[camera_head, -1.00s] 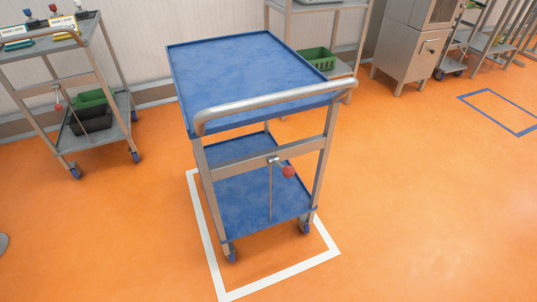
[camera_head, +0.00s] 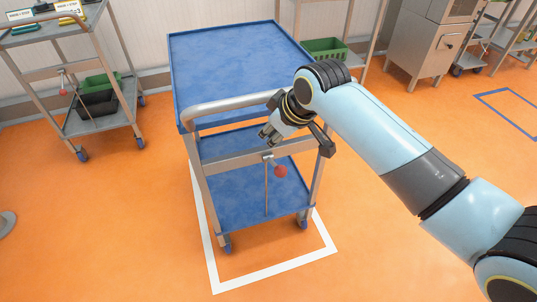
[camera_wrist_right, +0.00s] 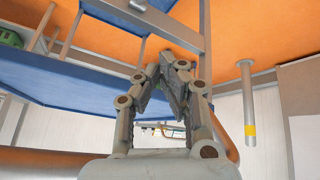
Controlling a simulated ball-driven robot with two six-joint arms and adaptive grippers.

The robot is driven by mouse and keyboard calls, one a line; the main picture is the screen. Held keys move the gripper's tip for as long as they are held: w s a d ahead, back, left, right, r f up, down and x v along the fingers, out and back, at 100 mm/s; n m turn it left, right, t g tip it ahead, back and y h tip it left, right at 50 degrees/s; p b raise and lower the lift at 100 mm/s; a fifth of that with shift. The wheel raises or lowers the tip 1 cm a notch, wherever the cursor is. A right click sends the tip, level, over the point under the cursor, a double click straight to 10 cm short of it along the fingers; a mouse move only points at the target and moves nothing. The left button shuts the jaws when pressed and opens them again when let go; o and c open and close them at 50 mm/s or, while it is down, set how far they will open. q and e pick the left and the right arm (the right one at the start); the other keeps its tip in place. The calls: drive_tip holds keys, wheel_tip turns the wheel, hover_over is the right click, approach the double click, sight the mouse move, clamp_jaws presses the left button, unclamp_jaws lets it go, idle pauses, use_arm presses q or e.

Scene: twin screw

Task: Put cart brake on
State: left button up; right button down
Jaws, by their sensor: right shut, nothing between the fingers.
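The cart (camera_head: 235,62) has two blue shelves and a grey metal frame, and stands inside a white floor outline. Its brake lever, with a red knob (camera_head: 281,171), sits on the front crossbar, the knob low and to the right of the pivot. A thin rod runs down from the pivot. My right gripper (camera_head: 268,136) is just above the crossbar, below the push handle (camera_head: 235,104), up and left of the knob and apart from it. In the right wrist view its fingers (camera_wrist_right: 168,62) are together and empty. The knob is not clear there. My left gripper is not in view.
Another cart (camera_head: 62,72) with bins stands at the left. A rack with a green crate (camera_head: 325,48) and a steel cabinet (camera_head: 425,42) stand behind. The orange floor around the cart is open. A white outline (camera_head: 275,268) surrounds the cart.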

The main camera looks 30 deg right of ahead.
drive_tip(key=b, duration=0.2)
hover_over(274, 164)
drive_tip(key=s+a, duration=0.1)
drive_tip(key=a, duration=0.1)
drive_tip(key=shift+f, duration=4.7)
drive_tip(key=shift+d, duration=0.15)
drive_tip(key=shift+f, duration=0.1)
